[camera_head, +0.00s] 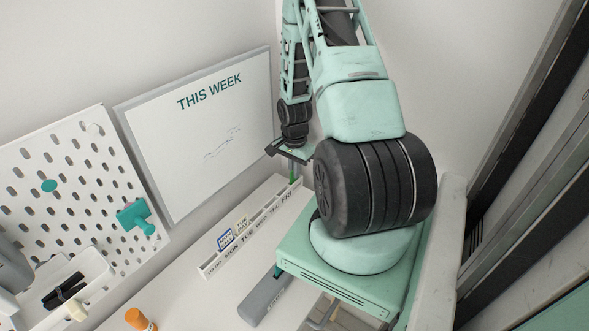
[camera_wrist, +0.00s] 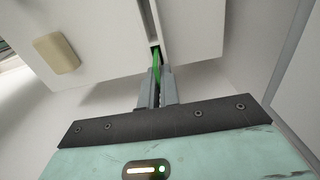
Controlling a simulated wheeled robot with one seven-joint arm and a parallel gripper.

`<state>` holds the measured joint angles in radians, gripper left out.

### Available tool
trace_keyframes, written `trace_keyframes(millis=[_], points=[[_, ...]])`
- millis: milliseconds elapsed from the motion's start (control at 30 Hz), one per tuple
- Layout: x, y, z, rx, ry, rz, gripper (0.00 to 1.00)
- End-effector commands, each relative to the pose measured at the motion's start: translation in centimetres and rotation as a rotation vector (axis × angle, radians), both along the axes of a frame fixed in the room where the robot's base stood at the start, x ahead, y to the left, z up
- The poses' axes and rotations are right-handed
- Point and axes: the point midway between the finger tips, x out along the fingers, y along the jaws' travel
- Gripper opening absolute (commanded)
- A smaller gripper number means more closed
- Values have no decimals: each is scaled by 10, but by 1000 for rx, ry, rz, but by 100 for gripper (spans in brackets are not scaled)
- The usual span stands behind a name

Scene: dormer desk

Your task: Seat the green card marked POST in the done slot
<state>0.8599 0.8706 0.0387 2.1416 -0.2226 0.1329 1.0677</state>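In the head view a green card (camera_head: 292,177) stands at the far right end of the white slotted rail, just past the FRI label. Its marking cannot be read. My gripper (camera_head: 291,151) is above it, partly behind my arm. In the wrist view the green card (camera_wrist: 156,60) shows edge-on as a thin strip. My gripper's two fingers (camera_wrist: 157,80) are close together on it. The card's far end meets a dark narrow opening in a white surface; how deep it sits is hidden. I cannot read which slot is marked done.
The white rail (camera_head: 219,262) carries day labels MON to FRI. A blue-edged card (camera_head: 225,240) and a cream card (camera_head: 241,224) stand in its left part. A whiteboard (camera_head: 205,150) and pegboard (camera_head: 75,165) are behind.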

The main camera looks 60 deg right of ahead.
Motion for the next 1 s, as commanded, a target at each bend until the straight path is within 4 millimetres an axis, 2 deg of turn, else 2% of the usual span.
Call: trace_keyframes(millis=[200,233,300,567,733,867,1000], points=[[0,0,-5,1,0,1,0],[0,0,-3,0,0,0,12],[0,0,-3,1,0,1,25],[0,0,-2,1,0,0,25],[1,0,8,-2,-2,0,25],[1,-1,26,-4,-5,0,25],[1,-1,53,-5,-5,0,25]])
